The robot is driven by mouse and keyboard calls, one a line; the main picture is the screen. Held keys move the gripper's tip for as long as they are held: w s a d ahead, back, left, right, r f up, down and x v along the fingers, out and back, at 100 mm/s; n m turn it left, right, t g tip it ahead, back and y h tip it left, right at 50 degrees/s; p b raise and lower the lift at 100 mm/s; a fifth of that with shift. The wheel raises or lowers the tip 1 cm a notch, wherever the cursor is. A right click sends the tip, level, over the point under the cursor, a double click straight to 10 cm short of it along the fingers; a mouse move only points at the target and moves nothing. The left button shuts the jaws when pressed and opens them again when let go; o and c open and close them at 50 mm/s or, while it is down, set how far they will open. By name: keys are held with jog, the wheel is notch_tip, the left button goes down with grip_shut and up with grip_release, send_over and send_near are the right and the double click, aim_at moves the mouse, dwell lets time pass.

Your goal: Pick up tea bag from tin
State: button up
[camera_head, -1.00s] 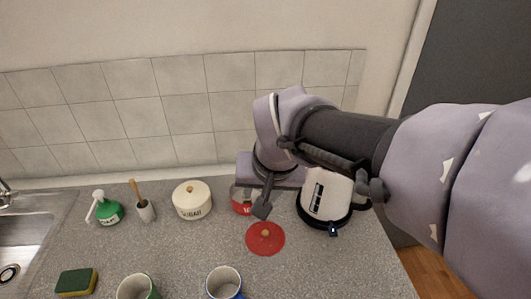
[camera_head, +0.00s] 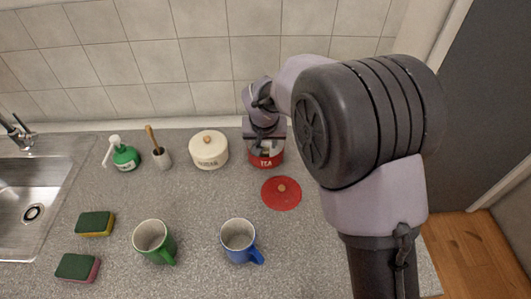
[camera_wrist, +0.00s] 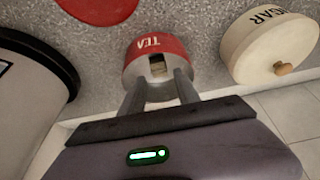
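The red and white tea tin (camera_head: 266,162) stands without its lid at the back of the counter. It also shows in the wrist view (camera_wrist: 148,47), with its TEA label upside down. My gripper (camera_head: 265,146) is over the tin, pointing down. In the wrist view my gripper (camera_wrist: 160,76) has its two fingers apart at the tin's mouth. A small tan patch, seemingly a tea bag (camera_wrist: 158,68), shows inside the tin between the fingertips. I cannot tell whether the fingers touch it.
The red lid (camera_head: 282,194) lies in front of the tin. The cream sugar pot (camera_head: 208,152) stands close to its left. The kettle (camera_wrist: 28,95) is near on the other side. A blue mug (camera_head: 239,240) and green mug (camera_head: 153,240) stand toward the front. Sponges (camera_head: 95,223) lie left.

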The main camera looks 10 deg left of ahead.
aim_at(265, 149)
jog(key=b+x, duration=0.1)
jog(key=x, duration=0.4)
jog(key=shift+s+b, duration=0.15)
jog(key=shift+b, duration=0.2)
jog(key=shift+d+r, duration=0.1)
jog(key=shift+r, duration=0.05)
grip_shut()
jog(key=shift+r, duration=0.1)
